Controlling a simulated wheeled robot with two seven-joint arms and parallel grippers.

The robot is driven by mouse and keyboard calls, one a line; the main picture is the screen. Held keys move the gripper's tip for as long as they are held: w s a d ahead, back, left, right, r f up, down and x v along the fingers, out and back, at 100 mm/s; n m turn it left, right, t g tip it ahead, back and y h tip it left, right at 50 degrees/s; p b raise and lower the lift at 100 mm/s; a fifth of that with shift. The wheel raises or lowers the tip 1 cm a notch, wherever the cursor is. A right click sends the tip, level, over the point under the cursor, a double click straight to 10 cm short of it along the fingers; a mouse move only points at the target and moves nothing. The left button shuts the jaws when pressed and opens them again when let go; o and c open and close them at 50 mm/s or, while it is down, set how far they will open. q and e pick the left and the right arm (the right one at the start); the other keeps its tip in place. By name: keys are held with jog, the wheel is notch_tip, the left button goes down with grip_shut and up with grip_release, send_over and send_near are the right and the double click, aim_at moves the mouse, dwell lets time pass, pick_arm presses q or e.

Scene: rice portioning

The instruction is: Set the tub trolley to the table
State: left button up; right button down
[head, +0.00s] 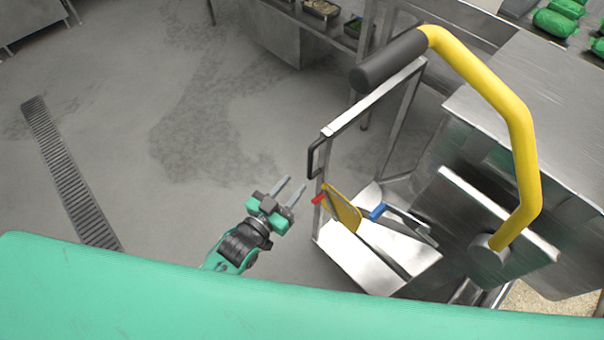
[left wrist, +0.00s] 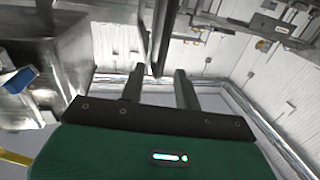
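The tub trolley is most likely the steel frame on the floor right of centre in the head view, with an upright post frame (head: 370,107), a black handle (head: 314,160) and a low steel base (head: 350,258). A yellow lever with a red tip (head: 342,207) and a blue-ended lever (head: 378,211) sit low on it. My left gripper (head: 294,185) is left of the frame, apart from the black handle. Its fingers are spread and empty; they also show apart in the left wrist view (left wrist: 161,88). A steel table top (head: 545,105) stands at the right. My right gripper is out of view.
A thick yellow bent bar (head: 505,95) with a black grip (head: 388,62) rises in front of the table. Green packs (head: 555,22) lie at the top right. A steel unit with trays (head: 290,30) stands at the back. Open floor (head: 150,110) lies left, with a drain grate (head: 68,170).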

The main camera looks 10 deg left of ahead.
pick_arm(q)
jog(key=v, duration=0.4)
jog(key=shift+s, duration=0.1)
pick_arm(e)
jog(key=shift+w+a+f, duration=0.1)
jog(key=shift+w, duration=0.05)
